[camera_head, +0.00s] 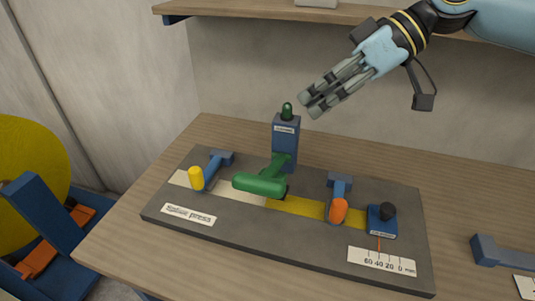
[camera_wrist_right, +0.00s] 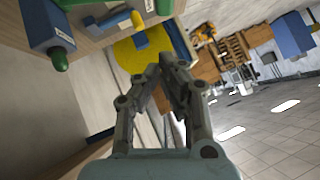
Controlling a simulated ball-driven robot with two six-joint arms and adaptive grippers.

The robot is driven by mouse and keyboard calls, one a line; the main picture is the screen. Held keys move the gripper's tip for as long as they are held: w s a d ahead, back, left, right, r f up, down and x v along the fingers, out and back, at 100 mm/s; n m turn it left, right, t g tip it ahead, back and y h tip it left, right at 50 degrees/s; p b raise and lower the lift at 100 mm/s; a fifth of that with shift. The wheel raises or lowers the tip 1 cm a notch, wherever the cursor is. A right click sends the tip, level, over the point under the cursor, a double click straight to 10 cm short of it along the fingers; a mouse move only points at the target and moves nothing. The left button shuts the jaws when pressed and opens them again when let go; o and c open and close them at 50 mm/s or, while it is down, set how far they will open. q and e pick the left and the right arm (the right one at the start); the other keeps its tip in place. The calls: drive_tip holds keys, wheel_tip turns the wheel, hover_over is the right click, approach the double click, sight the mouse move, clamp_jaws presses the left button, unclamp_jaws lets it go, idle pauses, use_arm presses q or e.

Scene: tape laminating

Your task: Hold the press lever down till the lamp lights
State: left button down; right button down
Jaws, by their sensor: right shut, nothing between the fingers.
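The press lever has a thick green handle (camera_head: 260,184), lying low across the middle of the dark grey board (camera_head: 300,255). Behind it stands a blue post (camera_head: 286,143) with a small dark green lamp (camera_head: 287,111) on top, which does not look lit. In the right wrist view the post (camera_wrist_right: 38,22) and lamp (camera_wrist_right: 58,60) are at upper left. My right gripper (camera_head: 306,106) is shut and empty, up beside the lamp and above the lever, apart from the handle. Its closed fingers (camera_wrist_right: 172,62) also show in the wrist view. My left gripper is not in view.
On the board are a yellow-knobbed lever (camera_head: 196,179), an orange-knobbed lever (camera_head: 338,211), a blue block with a black knob (camera_head: 382,220) and a scale plate (camera_head: 382,261). A blue part (camera_head: 500,252) lies at right. A shelf (camera_head: 240,12) runs above the wooden table (camera_head: 460,190).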

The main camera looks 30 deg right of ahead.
sight(268, 196)
drive_tip(key=x, duration=0.9)
drive_tip(key=shift+a, duration=0.3)
drive_tip(key=f, duration=0.1)
drive_tip(key=f+p, duration=0.1)
drive_tip(key=a+f, duration=0.1)
drive_tip(key=shift+s, duration=0.35)
drive_tip(key=shift+s+f, duration=0.1)
drive_tip(key=shift+f, duration=0.4)
drive_tip(key=a+f+b, duration=0.1)
drive_tip(key=f, duration=0.1)
drive_tip(key=s+a+f+n+t+h+b, duration=0.1)
drive_tip(key=f, duration=0.1)
drive_tip(key=s+f+h+b, duration=0.1)
drive_tip(key=f, duration=0.1)
drive_tip(key=shift+s+a+f+t, duration=0.25)
drive_tip(key=shift+a+t, duration=0.15)
drive_tip(key=shift+s+f, duration=0.15)
drive_tip(key=shift+f, duration=0.4)
